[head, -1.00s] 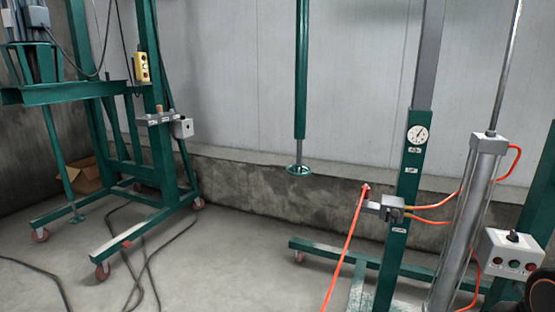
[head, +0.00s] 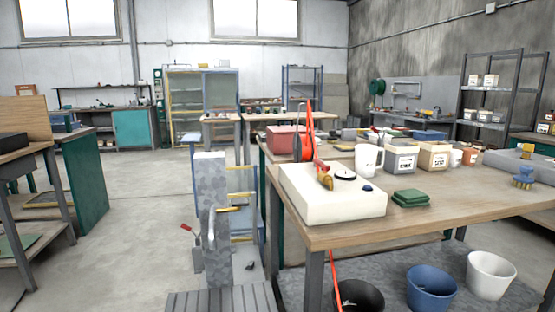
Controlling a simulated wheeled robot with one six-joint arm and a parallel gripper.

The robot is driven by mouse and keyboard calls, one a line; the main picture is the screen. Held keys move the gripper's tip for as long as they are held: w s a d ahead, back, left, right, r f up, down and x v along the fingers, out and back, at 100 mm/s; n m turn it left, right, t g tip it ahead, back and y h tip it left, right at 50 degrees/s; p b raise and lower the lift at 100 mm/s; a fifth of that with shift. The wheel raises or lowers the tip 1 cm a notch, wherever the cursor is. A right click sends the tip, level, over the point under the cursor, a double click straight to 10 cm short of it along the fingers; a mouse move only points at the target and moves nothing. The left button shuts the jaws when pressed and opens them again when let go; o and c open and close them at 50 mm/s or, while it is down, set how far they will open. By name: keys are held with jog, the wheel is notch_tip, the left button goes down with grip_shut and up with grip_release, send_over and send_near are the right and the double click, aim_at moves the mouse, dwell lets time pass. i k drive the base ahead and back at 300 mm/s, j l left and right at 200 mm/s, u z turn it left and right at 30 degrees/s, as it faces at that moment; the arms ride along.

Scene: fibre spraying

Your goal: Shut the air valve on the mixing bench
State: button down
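The wooden-topped mixing bench (head: 310,236) stands at the right in the head view. A white block-shaped unit (head: 340,206) sits on its near left corner. On top of the unit is a small brass fitting with a red part, which looks like the air valve (head: 325,179); whether it is open or shut is too small to tell. An orange hose (head: 309,118) rises behind the unit. My gripper is not in view.
A white jug (head: 368,160), labelled tubs (head: 401,158) and folded green cloths (head: 410,198) are on the bench. Buckets (head: 431,285) stand beneath it. The floor (head: 135,220) further left is clear.

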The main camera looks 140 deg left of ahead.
aim_at(324, 168)
jog(key=u, duration=3.7)
